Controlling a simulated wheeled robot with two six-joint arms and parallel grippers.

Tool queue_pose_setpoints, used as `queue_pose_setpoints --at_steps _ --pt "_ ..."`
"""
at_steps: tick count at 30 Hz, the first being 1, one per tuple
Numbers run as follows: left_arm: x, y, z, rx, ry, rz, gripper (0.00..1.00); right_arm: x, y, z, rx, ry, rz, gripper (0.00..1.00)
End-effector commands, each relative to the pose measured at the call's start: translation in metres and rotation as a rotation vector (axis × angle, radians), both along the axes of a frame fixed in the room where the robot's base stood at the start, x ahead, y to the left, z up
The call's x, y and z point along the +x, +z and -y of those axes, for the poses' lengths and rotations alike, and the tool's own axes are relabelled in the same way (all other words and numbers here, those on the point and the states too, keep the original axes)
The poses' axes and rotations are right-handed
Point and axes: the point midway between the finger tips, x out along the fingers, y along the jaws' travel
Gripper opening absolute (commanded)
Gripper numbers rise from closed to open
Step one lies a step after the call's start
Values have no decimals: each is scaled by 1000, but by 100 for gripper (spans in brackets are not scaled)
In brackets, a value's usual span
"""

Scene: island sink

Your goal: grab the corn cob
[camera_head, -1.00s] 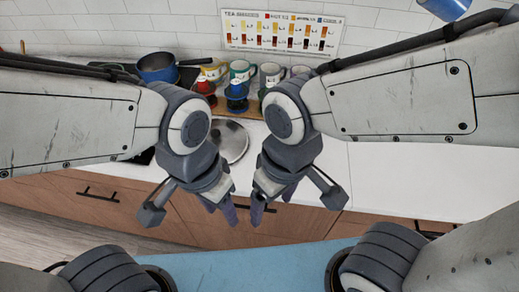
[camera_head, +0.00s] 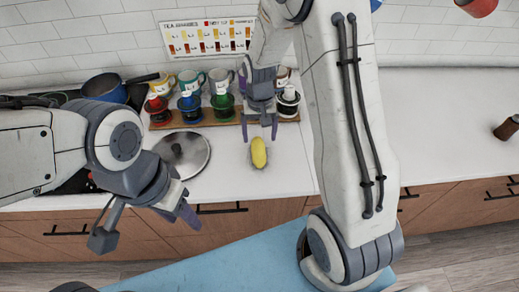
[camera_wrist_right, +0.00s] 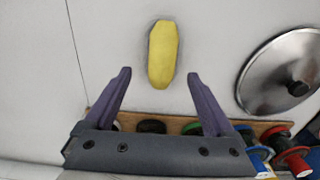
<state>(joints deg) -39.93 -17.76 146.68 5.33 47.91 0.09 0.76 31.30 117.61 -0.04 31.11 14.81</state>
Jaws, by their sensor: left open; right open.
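The yellow corn cob (camera_head: 258,152) lies on the white counter, right of a round metal lid. In the right wrist view the corn cob (camera_wrist_right: 162,54) lies beyond the fingertips, roughly centred between them. My right gripper (camera_head: 259,136) is open and empty, just behind the cob in the head view; its two fingers also show in the right wrist view (camera_wrist_right: 158,75). My left gripper (camera_head: 180,213) is open and empty at the counter's front edge, to the left of the cob.
A metal lid (camera_head: 183,155) lies left of the cob. A blue pot (camera_head: 103,88) stands at the back left. The counter (camera_head: 440,135) to the right is largely clear.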

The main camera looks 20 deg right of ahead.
Motion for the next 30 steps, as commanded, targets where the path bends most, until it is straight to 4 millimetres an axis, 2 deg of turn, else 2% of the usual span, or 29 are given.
queue_pose_setpoints --at_steps 8,12,16,25,26,30 --pt "0 10 0 0 0 0 50 -3 -22 -3 0 3 -4 89" --pt "0 21 0 0 1 0 50 -6 -41 -6 1 4 -6 89" --pt "0 22 0 0 1 0 50 -4 -57 -5 1 4 -3 89" --pt "0 22 0 0 1 0 50 -3 -63 -6 1 4 1 89" --pt "0 22 0 0 1 0 50 -3 -63 -6 1 4 1 85" --pt "0 22 0 0 1 0 50 -4 -63 -6 1 4 1 32"
